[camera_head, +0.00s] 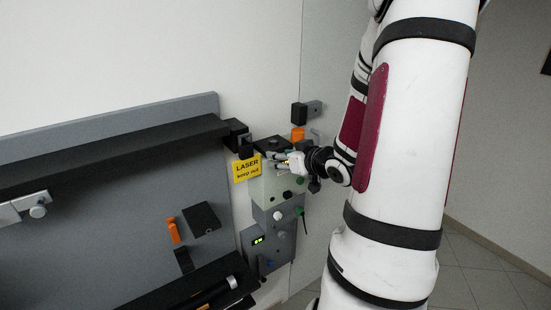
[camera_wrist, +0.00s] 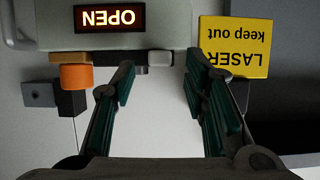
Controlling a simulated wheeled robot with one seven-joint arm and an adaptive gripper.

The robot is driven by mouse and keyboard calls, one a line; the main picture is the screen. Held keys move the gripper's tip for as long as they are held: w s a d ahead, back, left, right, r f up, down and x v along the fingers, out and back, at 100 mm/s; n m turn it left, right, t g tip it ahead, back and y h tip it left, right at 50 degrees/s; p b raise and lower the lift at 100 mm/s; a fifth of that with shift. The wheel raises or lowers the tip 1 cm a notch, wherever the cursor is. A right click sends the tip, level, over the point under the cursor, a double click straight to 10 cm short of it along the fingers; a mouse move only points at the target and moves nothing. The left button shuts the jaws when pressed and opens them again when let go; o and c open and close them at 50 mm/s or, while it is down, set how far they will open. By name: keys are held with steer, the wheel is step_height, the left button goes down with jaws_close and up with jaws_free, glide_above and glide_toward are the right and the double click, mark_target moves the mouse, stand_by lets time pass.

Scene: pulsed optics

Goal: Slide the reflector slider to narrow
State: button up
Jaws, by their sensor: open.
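My gripper (camera_head: 288,159) reaches from the right to the upper part of a pale box on the wall. In the wrist view my gripper (camera_wrist: 160,72) is open, with its two green-padded fingers apart. A small pale block (camera_wrist: 160,59) at the end of a dark strip (camera_wrist: 98,57) on the box's edge shows between the fingertips. It may be the reflector slider, but no label for it is readable. I cannot tell whether the fingers touch it. The pale box (camera_wrist: 170,22) carries a lit OPEN sign (camera_wrist: 109,18), upside down in this view.
A yellow laser sign (camera_wrist: 236,45) is close beside the right finger; it also shows in the head view (camera_head: 247,168). An orange knob (camera_wrist: 76,77) and a dark block (camera_wrist: 39,94) are left of the fingers. A grey panel (camera_head: 90,200) with black shelves fills the left.

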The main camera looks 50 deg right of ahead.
steer(key=shift+x, duration=1)
